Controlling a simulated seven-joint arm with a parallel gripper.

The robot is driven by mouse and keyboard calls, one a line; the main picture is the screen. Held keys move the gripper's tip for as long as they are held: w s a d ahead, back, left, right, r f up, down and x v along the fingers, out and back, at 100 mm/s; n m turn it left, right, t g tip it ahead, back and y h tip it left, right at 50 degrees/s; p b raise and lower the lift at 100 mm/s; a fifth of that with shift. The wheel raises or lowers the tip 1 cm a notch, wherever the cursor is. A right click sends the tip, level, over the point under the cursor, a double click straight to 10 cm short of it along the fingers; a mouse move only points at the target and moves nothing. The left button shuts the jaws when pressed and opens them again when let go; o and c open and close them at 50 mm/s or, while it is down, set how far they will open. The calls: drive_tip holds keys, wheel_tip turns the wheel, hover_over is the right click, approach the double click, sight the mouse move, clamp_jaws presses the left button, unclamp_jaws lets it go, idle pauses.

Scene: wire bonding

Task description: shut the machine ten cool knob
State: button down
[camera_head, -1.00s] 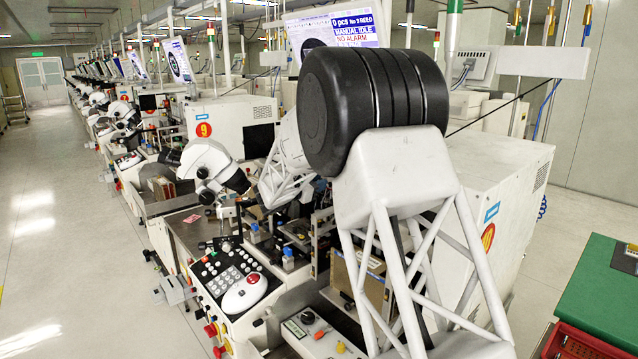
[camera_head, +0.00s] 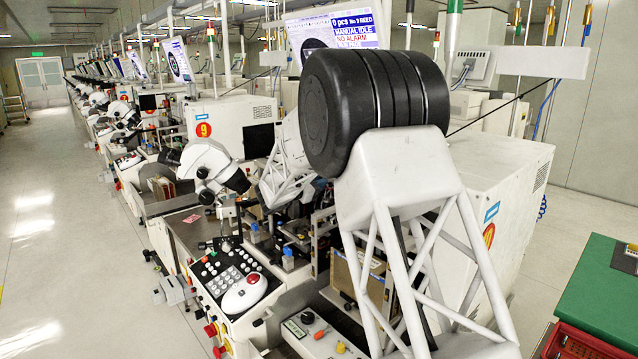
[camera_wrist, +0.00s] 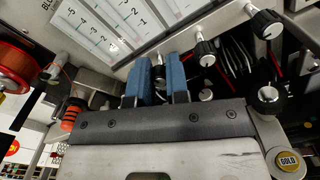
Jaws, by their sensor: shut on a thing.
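In the wrist view my gripper (camera_wrist: 160,76) has two blue fingers, one on each side of a small dark and metallic knob (camera_wrist: 158,72) below a panel of white scales. The fingers are closed on this knob and hide much of it. Its label and how far it is turned cannot be read. In the head view my gripper is hidden behind my arm and the equipment. The white machine (camera_head: 498,170) beside my arm carries an orange round sign (camera_head: 489,235), partly covered, its number unclear.
Other black-capped knobs stand right of my gripper, one close by (camera_wrist: 205,50) and one further off (camera_wrist: 264,23). A red spool (camera_wrist: 15,65) is at the left and a round GOLD button (camera_wrist: 289,162) at lower right. A green-topped table (camera_head: 598,290) stands at the right.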

drive_tip(key=shift+m, duration=1.6)
drive_tip(key=c, duration=1.4)
unclamp_jaws()
drive_tip(key=shift+s+a, duration=0.1)
drive_tip(key=shift+a, duration=0.05)
drive_tip(key=v, duration=0.7)
drive_tip(key=shift+s+a, duration=0.2)
